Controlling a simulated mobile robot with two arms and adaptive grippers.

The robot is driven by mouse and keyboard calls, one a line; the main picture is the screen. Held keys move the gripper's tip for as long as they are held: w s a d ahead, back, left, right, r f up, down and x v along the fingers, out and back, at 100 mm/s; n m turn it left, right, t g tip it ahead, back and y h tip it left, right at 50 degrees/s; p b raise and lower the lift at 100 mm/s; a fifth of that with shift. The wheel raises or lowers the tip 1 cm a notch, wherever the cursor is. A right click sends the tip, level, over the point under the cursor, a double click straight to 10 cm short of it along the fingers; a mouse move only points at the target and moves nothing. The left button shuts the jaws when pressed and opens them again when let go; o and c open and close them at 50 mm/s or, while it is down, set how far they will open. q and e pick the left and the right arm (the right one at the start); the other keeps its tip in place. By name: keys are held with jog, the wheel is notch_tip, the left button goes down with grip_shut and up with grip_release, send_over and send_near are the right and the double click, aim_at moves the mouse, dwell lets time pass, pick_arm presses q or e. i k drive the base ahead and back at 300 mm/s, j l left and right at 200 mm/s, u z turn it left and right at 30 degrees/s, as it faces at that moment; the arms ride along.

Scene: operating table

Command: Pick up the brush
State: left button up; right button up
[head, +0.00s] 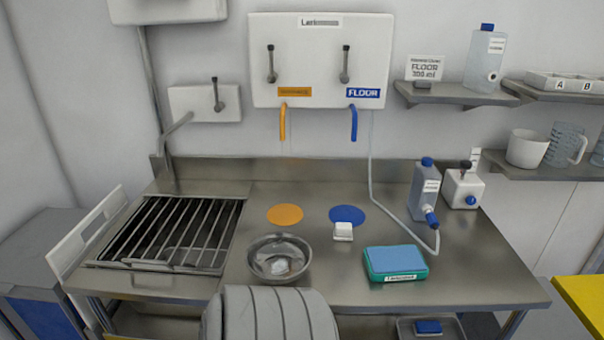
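I cannot make out with certainty which thing is the brush. A small blue block (428,326) lies in a grey tray on a lower level at the bottom edge; its underside is hidden. A flat blue pad (395,259) rests on a teal base with a white label, on the right of the steel counter. A small white block (343,231) stands at the front edge of a blue disc. Neither of my grippers is in view.
A steel bowl (279,258) with something pale inside stands at the counter's middle. A barred grate (176,232) fills the left. A blue-capped bottle (424,188) and a white container (463,187) stand at the back right. A grey ribbed shape covers the front edge.

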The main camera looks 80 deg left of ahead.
aim_at(342, 232)
jog(key=u, duration=2.15)
jog(key=i+j+z, duration=0.1)
jog(key=j+z, duration=0.2)
jog(key=j, duration=0.25)
jog(key=i+j+z, duration=0.1)
jog(key=j+z, duration=0.2)
jog(key=j, duration=0.3)
